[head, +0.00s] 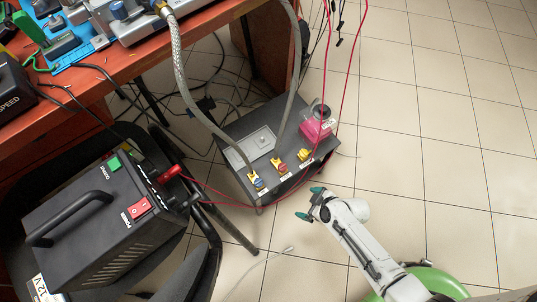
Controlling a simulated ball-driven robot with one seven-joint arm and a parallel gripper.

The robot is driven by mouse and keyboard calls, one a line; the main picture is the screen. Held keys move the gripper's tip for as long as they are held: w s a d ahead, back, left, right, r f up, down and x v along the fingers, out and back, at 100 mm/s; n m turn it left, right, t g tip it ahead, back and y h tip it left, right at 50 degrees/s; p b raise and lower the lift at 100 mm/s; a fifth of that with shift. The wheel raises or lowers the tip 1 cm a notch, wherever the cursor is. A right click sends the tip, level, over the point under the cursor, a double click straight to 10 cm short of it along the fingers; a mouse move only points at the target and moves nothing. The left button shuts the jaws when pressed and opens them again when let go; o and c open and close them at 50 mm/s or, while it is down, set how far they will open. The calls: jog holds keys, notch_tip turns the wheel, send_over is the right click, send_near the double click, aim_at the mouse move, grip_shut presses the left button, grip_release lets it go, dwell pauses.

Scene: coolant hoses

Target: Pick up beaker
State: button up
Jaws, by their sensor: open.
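A beaker (318,121) with bright pink in its lower part and a clear, greyish top stands at the far right corner of a dark grey box (230,130). A red cable passes close to it in the picture. My gripper (309,203) has teal fingertips spread apart with nothing between them. It is in front of the box's near right side, below the beaker in the picture and apart from it. The arm comes in from the lower right.
Two grey hoses (180,70) run down to fittings on the box. Red cables (325,75) hang to its right and loop before it. A black power unit (100,215) rests on a chair at left, beside a workbench (130,62). The tiled floor (430,130) at right is clear.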

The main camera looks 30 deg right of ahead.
jog(key=w+a+b, duration=0.1)
jog(key=w, duration=0.2)
jog(key=w+a, duration=0.2)
jog(key=w, duration=0.2)
jog(key=w+a+b, duration=0.1)
jog(key=w, duration=0.3)
jog(key=shift+w+a+f+b, duration=0.1)
jog(key=shift+a+b, duration=0.15)
jog(key=shift+b, duration=0.1)
jog(key=b+x, duration=0.3)
jog(key=x, duration=0.2)
jog(key=c, duration=1)
